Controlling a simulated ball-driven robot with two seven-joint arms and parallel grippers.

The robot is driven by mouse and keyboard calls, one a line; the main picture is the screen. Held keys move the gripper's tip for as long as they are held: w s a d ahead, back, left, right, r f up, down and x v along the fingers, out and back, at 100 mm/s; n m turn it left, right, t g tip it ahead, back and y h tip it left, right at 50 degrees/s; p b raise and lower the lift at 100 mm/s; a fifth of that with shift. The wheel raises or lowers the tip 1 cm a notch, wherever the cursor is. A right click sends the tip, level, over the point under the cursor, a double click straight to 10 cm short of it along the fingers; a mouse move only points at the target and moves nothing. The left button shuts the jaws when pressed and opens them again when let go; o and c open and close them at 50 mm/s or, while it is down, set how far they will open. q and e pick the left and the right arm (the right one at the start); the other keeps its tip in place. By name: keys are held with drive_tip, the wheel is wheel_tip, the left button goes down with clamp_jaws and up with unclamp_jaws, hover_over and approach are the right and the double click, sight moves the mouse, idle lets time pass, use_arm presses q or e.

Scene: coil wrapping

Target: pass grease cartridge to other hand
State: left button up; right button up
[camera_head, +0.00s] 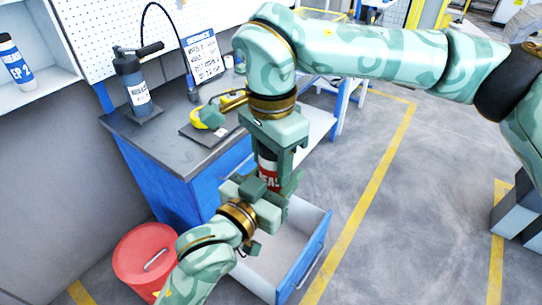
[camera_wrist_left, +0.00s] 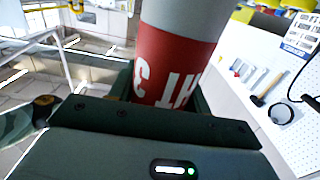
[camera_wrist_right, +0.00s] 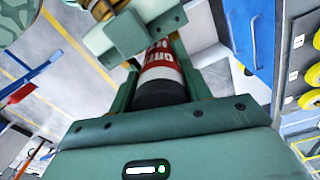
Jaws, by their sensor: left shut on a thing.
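The grease cartridge (camera_head: 268,178), dark at one end with a red and white label, stands roughly upright between my two grippers in the head view. My left gripper (camera_head: 256,190) is below and shut on its lower part. My right gripper (camera_head: 280,162) points down from above, its fingers on either side of the upper part. In the right wrist view the cartridge's dark end (camera_wrist_right: 160,94) lies between the right fingers; whether they press on it is unclear. In the left wrist view the cartridge (camera_wrist_left: 175,65) rises from between the left fingers.
A workbench (camera_head: 180,135) with a blue cabinet stands at the left, holding a dark bottle-like device (camera_head: 133,85) and a yellow object (camera_head: 207,117). An open drawer (camera_head: 300,250) lies below my grippers. A red bin (camera_head: 145,258) stands lower left. The floor at right is largely clear.

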use_arm(q)
drive_tip(key=o, duration=1.4)
drive_tip(key=shift+d, duration=0.1)
drive_tip(key=v, duration=1.2)
drive_tip(key=w+a+f+n+g+y, duration=0.1)
drive_tip(key=w+a+f+y, duration=0.1)
drive_tip(key=f, duration=0.7)
drive_tip(key=w+a+f+n+g+y, duration=0.1)
drive_tip(key=w+f+y, duration=0.1)
drive_tip(key=f, duration=0.6)
drive_tip(key=s+a+f+n+g+y, duration=0.15)
drive_tip(key=a+f, duration=0.25)
drive_tip(key=f, duration=0.6)
drive_tip(key=s+a+f+g+y, duration=0.2)
drive_tip(key=s+a+f+y, duration=0.1)
drive_tip(key=f, duration=0.7)
drive_tip(key=s+a+f+g+y, duration=0.2)
drive_tip(key=s+a+f+g, duration=0.35)
drive_tip(key=s+f, duration=0.85)
drive_tip(key=s+a+f, duration=0.2)
drive_tip(key=s, duration=0.4)
drive_tip(key=s+a+f+g, duration=0.1)
drive_tip(key=s+a+f, duration=0.2)
drive_tip(key=s, duration=0.2)
drive_tip(key=s+a+f+g+y, duration=0.1)
drive_tip(key=s+a+f, duration=0.1)
drive_tip(key=s, duration=0.4)
drive_tip(key=shift+s+a+f+n, duration=0.25)
drive_tip(key=shift+s+f+n, duration=0.1)
drive_tip(key=shift+f, duration=0.2)
